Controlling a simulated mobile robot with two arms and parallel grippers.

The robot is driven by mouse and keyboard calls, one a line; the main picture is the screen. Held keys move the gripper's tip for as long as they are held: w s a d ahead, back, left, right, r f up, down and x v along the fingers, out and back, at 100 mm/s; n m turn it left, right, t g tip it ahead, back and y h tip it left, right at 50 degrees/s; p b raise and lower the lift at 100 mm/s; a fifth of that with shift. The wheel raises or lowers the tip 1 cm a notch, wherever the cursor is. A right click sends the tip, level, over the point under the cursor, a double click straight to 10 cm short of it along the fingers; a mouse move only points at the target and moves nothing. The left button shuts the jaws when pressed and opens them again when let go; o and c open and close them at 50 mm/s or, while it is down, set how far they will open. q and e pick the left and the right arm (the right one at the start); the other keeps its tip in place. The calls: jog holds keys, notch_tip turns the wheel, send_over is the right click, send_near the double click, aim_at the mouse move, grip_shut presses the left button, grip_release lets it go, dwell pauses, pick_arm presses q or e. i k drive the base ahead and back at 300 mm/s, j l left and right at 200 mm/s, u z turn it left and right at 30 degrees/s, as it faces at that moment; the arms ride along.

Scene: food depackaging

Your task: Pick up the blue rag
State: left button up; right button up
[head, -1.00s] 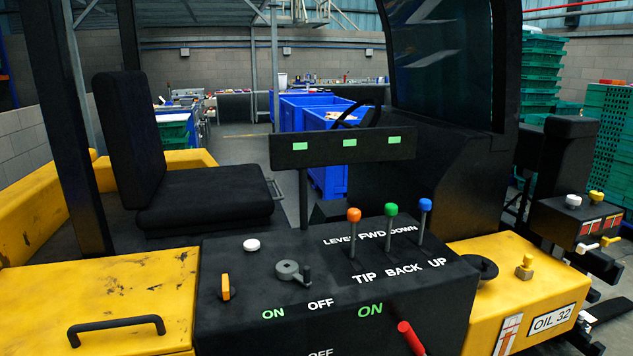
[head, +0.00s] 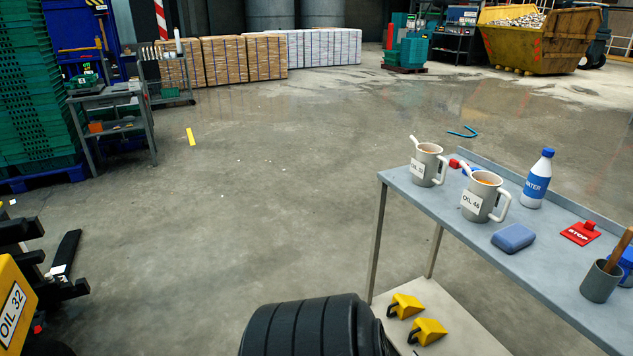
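A blue, soft-edged, folded block that looks like the blue rag (head: 513,237) lies flat on the grey metal table (head: 456,232) at the right. It is in front of the jug labelled OIL 46 (head: 483,195) and left of a red STOP tag (head: 580,233). Nothing is touching its top. Neither of my grippers is in view.
On the table stand another grey jug (head: 428,164), a blue-and-white water bottle (head: 537,180) and a grey cup (head: 601,281) with a wooden handle. Yellow chocks (head: 428,331) lie on the lower shelf. A black grooved tyre (head: 305,328) stands before it.

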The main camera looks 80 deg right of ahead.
aim_at(512, 239)
jog(key=z, duration=3.95)
